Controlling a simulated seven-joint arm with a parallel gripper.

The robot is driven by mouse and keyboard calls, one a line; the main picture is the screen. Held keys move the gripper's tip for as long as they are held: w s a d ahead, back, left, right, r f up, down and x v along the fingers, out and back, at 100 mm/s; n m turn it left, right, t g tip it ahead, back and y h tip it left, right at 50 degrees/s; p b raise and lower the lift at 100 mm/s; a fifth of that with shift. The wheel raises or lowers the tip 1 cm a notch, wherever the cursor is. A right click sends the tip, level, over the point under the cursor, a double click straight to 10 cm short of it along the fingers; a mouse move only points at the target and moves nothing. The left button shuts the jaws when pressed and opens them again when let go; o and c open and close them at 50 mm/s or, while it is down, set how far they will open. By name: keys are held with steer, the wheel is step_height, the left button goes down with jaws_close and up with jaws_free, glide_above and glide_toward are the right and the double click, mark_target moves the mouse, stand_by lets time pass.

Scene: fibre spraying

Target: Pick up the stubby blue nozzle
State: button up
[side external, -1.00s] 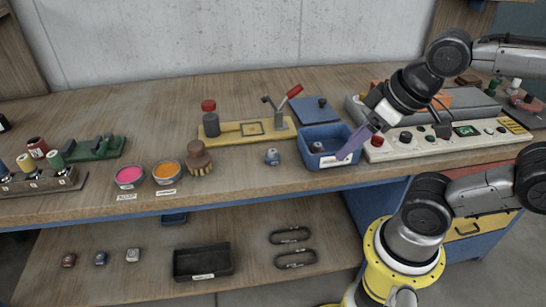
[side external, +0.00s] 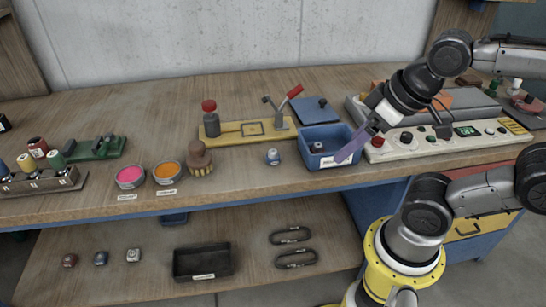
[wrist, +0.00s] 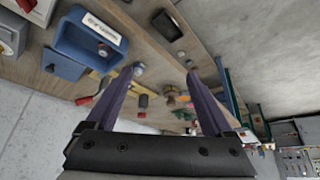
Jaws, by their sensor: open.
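A small stubby blue nozzle (side external: 272,157) stands on the table just left of the blue bin (side external: 311,164). It also shows in the wrist view (wrist: 138,68), close to the tip of the left purple finger. Another small dark-topped nozzle (side external: 316,147) is inside the bin. A further small blue piece (side external: 101,258) lies on the lower shelf. My gripper (side external: 352,147) has long purple fingers and hangs at the bin's right side, to the right of the nozzle on the table. In the wrist view my gripper (wrist: 160,73) is open, with nothing between its fingers.
A yellow clamp fixture (side external: 246,129) with a red-handled lever is behind the nozzle. A round brush (side external: 199,159) and pink (side external: 130,176) and orange (side external: 167,172) pots stand left. A control panel (side external: 440,139) is right. The table's front strip is clear.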

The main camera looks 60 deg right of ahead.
steer(key=w+r+m, duration=0.5)
steer(key=w+m, duration=0.1)
steer(key=m, duration=0.5)
steer(key=m+g, duration=0.6)
steer(key=m, duration=0.5)
glide_above(273, 151)
steer(key=f, duration=1.6)
steer(key=shift+w+f, duration=0.35)
steer(key=shift+s+f, duration=0.2)
steer(key=shift+f, duration=1.35)
steer(key=shift+s+f, duration=0.15)
steer(key=shift+f, duration=1.4)
jaws_close()
steer(key=shift+r, duration=0.1)
